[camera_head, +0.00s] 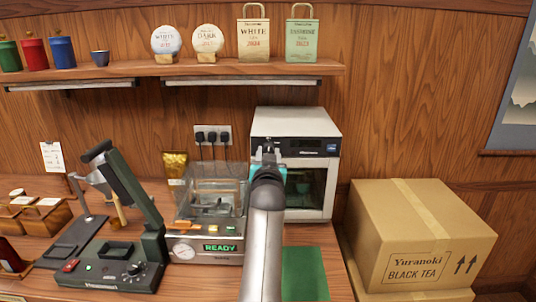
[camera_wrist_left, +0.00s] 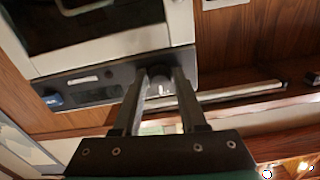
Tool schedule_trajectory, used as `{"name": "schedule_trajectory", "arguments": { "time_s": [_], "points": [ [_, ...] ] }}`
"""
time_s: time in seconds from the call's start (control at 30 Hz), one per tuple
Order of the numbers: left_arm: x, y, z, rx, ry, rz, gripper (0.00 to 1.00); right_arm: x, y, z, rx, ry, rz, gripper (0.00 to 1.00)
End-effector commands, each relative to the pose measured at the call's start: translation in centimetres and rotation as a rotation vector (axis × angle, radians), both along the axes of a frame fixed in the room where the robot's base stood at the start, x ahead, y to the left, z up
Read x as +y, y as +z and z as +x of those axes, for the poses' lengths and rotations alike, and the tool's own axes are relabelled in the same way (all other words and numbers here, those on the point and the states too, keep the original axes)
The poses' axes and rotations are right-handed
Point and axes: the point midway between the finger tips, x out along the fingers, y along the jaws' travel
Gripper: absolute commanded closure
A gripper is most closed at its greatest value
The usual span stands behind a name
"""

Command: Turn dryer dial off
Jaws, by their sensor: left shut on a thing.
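The dryer (camera_head: 312,125) is a white, box-shaped machine with a dark control strip and a glass door, standing at the back of the counter. My left gripper (camera_head: 268,150) is at the left part of its control strip, with my arm covering part of the door. In the left wrist view the dryer (camera_wrist_left: 115,45) appears upside down. The dial (camera_wrist_left: 161,88) sits between the two fingers of my left gripper (camera_wrist_left: 160,75), which are shut on it. In the head view the dial is hidden behind the gripper, and its setting cannot be read. My right gripper is out of view.
A sealing machine with a lit READY display (camera_head: 220,247) stands left of the dryer, and a dark lever press (camera_head: 125,245) further left. A cardboard box (camera_head: 420,235) is at the right. A shelf (camera_head: 180,69) runs above. A green mat (camera_head: 304,274) lies in front of the dryer.

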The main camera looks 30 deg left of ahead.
Motion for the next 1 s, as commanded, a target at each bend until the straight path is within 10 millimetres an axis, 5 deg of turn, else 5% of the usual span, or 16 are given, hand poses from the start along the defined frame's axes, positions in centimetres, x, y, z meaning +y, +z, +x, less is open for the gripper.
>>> {"name": "schedule_trajectory", "arguments": {
  "time_s": [0.8, 0.83, 1.0],
  "points": [
    [-0.06, 0.01, 0.05, -0.067, -0.001, -0.11, 1.0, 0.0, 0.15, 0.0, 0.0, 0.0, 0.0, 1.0],
    [-0.06, 0.01, 0.05, -0.067, -0.001, -0.11, 0.57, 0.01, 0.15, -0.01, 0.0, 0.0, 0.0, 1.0],
    [-0.06, 0.02, 0.05, -0.067, -0.001, -0.109, 0.38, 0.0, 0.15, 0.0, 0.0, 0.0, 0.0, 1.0]
  ]
}}
